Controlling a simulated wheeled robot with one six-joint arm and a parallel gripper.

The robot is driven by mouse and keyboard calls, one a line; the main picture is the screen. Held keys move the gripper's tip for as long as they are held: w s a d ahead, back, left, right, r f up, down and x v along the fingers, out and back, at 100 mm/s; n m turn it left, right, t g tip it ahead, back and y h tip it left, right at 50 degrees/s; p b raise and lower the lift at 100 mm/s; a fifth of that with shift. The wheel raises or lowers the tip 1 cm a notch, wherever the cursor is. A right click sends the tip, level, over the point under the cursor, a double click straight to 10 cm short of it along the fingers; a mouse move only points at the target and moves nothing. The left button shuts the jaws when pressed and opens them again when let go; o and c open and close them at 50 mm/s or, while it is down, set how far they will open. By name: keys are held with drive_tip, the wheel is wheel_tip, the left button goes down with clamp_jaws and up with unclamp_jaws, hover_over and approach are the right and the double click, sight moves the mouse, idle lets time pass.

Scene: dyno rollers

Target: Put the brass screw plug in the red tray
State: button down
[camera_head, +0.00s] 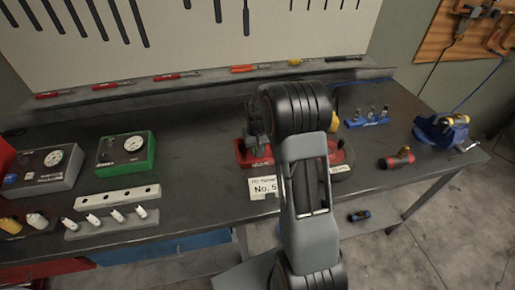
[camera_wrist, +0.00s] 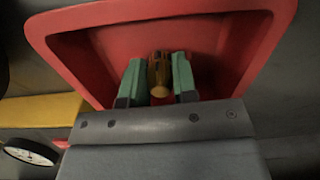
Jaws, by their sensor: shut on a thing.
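In the wrist view, my gripper (camera_wrist: 160,82) is shut on the brass screw plug (camera_wrist: 159,72), held between two green finger pads. The red tray (camera_wrist: 62,38) lies behind the fingers in that view, and its inside surrounds the plug. I cannot tell whether the plug touches the tray floor. In the head view, red parts of a tray (camera_head: 242,153) show beside my arm, which hides most of it. The plug and fingertips are hidden there.
A green gauge box (camera_head: 125,152) and a grey gauge box (camera_head: 42,170) stand on the left of the bench. White-topped small parts (camera_head: 116,214) stand in a row at the front. A blue vise (camera_head: 440,130) is at the right.

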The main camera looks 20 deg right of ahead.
drive_tip(key=c, duration=0.9)
unclamp_jaws()
wheel_tip(320, 180, up, 12)
drive_tip(key=f, duration=0.1)
drive_tip(key=s+a+r+t, duration=0.1)
drive_tip(key=s+a, duration=0.2)
drive_tip(key=s, duration=0.4)
drive_tip(key=s+a+r+n+t, duration=0.1)
drive_tip(key=s+a+r+t, duration=0.1)
drive_tip(key=s, duration=0.5)
drive_tip(key=s+a+r+t, duration=0.1)
drive_tip(key=s+a, duration=0.3)
drive_tip(key=s, duration=0.3)
drive_tip(key=shift+r+n+b, duration=0.3)
drive_tip(key=shift+r+n, duration=0.05)
drive_tip(key=shift+n, duration=0.05)
drive_tip(key=shift+a, duration=0.1)
